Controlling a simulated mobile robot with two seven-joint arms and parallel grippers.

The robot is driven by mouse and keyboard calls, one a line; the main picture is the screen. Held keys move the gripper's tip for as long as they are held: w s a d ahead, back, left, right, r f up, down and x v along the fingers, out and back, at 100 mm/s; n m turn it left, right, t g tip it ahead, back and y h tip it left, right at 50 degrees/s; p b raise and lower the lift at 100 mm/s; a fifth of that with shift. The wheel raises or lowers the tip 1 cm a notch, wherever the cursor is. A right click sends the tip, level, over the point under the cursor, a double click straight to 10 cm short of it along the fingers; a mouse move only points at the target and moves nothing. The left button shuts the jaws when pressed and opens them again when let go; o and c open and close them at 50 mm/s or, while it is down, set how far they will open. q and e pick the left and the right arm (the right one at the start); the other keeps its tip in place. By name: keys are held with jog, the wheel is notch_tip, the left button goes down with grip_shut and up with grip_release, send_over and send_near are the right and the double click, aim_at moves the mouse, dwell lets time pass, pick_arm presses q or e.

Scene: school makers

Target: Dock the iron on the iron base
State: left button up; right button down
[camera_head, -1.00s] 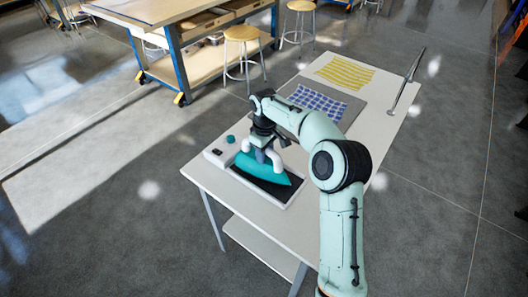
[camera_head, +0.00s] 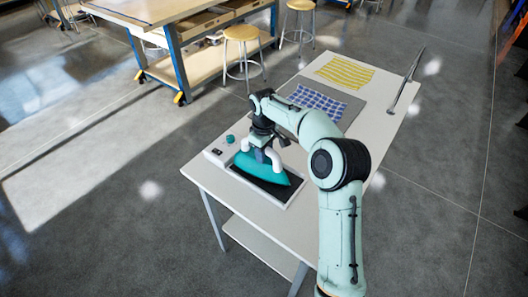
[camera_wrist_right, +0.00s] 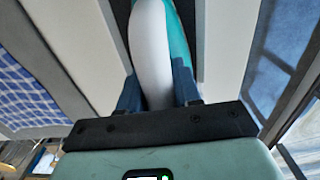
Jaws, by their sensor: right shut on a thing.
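The teal iron (camera_head: 262,172) with a white handle sits over the dark plate of the white iron base (camera_head: 215,155) at the near left end of the table. My right gripper (camera_head: 262,138) is above the iron and shut on its handle. In the right wrist view the white handle (camera_wrist_right: 149,45) is between the two fingers of my right gripper (camera_wrist_right: 158,88). Whether the iron's sole rests fully on the plate cannot be told. My left gripper is not in view.
The white table (camera_head: 375,135) holds a grey mat, a blue checked cloth (camera_head: 318,103) and a yellow striped cloth (camera_head: 345,72). A metal rod-like part (camera_head: 405,80) is at the far right edge. A workbench (camera_head: 160,40) and stools (camera_head: 242,34) stand behind.

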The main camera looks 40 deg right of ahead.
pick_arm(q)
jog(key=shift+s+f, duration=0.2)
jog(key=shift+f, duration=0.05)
pick_arm(e)
jog(key=shift+f, duration=0.5)
jog(key=c, duration=1.1)
grip_release()
jog(key=shift+s+f, duration=0.1)
jog(key=shift+r+p, duration=0.5)
jog(key=shift+r, duration=1.05)
jog(key=shift+r+p, duration=0.3)
jog(key=shift+r, duration=1)
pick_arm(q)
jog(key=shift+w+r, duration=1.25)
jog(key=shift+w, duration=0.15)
pick_arm(e)
jog(key=shift+r, duration=2.7)
